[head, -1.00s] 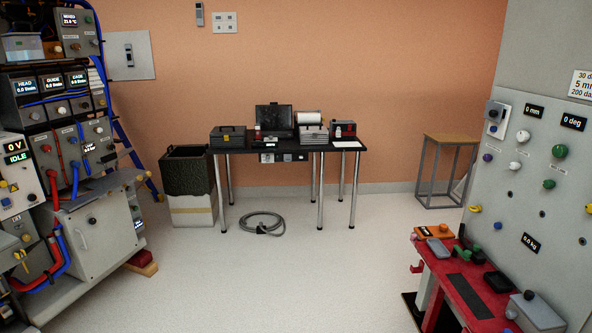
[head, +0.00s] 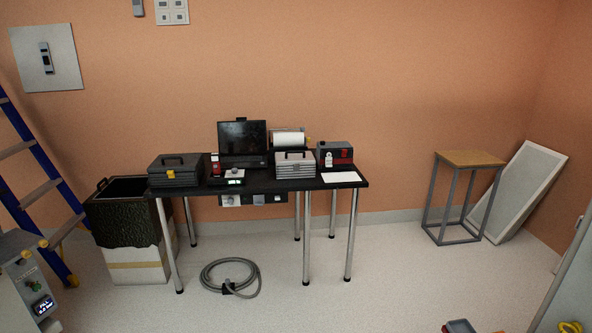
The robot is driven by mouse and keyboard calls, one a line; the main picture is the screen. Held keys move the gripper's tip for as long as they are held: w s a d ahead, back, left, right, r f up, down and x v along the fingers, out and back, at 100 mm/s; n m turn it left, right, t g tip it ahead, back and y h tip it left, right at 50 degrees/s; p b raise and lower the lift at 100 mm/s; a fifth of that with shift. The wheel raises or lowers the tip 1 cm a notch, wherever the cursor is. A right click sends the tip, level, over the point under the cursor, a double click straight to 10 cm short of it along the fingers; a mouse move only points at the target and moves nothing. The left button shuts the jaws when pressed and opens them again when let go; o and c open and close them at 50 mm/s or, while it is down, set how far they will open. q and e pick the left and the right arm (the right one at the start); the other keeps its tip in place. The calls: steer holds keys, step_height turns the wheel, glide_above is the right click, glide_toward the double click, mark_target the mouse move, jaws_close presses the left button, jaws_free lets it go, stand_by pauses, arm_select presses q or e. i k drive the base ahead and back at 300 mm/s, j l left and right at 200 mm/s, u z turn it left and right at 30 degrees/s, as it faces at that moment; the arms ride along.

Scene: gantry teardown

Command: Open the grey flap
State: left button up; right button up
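No grey flap can be made out for certain in the head view. The grey machine (head: 18,270) at the lower left edge shows only in part, with a small lit display and a green knob. A grey panel (head: 570,285) is cut off at the lower right edge. Neither of my grippers is in view.
A black table (head: 270,184) with cases, a laptop and a paper roll stands by the wall. A coiled grey hose (head: 230,278) lies below it. A bin (head: 138,268) and a blue ladder (head: 38,215) are left; a stool (head: 470,158) and a leaning panel (head: 518,190) right. Open floor lies in front.

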mark_target(258, 201)
steer(key=i+l, duration=0.1)
steer(key=i, duration=2.3)
steer(key=j+u, duration=0.05)
steer(key=j, duration=0.05)
